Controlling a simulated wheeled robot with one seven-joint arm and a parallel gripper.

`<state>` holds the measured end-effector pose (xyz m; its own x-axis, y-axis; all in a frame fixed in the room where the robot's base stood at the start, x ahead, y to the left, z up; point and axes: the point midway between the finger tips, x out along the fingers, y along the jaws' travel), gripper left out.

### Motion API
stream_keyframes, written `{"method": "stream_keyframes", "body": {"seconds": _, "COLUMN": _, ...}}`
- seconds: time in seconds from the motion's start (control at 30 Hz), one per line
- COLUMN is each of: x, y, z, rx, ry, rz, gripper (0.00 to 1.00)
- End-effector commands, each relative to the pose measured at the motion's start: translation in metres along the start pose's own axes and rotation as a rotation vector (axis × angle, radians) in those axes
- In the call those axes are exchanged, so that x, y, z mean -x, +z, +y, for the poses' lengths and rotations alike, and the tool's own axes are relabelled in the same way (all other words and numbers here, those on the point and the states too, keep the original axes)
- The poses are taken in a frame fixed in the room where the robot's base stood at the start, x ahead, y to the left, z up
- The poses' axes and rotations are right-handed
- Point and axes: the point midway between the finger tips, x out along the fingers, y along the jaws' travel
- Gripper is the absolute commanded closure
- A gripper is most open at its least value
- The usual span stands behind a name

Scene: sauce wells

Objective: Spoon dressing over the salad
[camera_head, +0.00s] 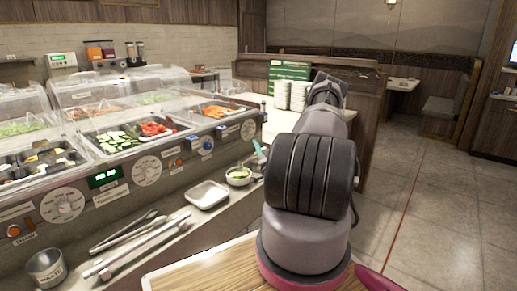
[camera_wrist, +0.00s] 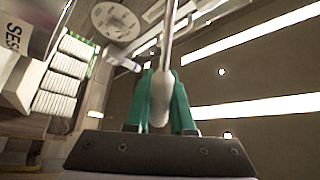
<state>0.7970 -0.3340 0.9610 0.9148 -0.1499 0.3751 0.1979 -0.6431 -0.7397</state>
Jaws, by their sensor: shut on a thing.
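My gripper (camera_wrist: 162,75) shows in the wrist view with its two teal fingers shut on a slim utensil handle (camera_wrist: 161,100), pale at its thick end. The metal shaft runs up out of the frame, so the utensil's head is hidden and I cannot tell what it holds. In the head view only a bit of teal (camera_head: 259,148) shows beside my arm, just above and right of a small bowl (camera_head: 238,176) with green contents, likely the salad. The bowl stands on the counter ledge. No dressing can be told for sure among the wells.
Covered food wells (camera_head: 120,138) line the counter behind. A wooden board (camera_head: 190,268) is in front.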

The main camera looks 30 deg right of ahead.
Motion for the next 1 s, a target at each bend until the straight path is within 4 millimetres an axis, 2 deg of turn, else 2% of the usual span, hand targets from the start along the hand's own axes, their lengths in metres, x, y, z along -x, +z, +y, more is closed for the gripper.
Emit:
{"method": "stream_keyframes", "body": {"seconds": 0.17, "x": -0.024, "y": 0.007, "z": -0.032, "rx": 0.198, "ry": -0.005, "rz": -0.088, "gripper": 1.0}}
{"method": "stream_keyframes", "body": {"seconds": 0.3, "x": -0.043, "y": 0.018, "z": -0.065, "rx": 0.448, "ry": -0.003, "rz": -0.207, "gripper": 1.0}}
{"method": "stream_keyframes", "body": {"seconds": 0.5, "x": -0.054, "y": 0.033, "z": -0.099, "rx": 0.737, "ry": -0.003, "rz": -0.363, "gripper": 1.0}}
{"method": "stream_keyframes", "body": {"seconds": 0.7, "x": -0.054, "y": 0.039, "z": -0.111, "rx": 0.862, "ry": -0.003, "rz": -0.439, "gripper": 1.0}}
{"method": "stream_keyframes", "body": {"seconds": 1.0, "x": -0.054, "y": 0.039, "z": -0.111, "rx": 0.872, "ry": -0.003, "rz": -0.445, "gripper": 1.0}}
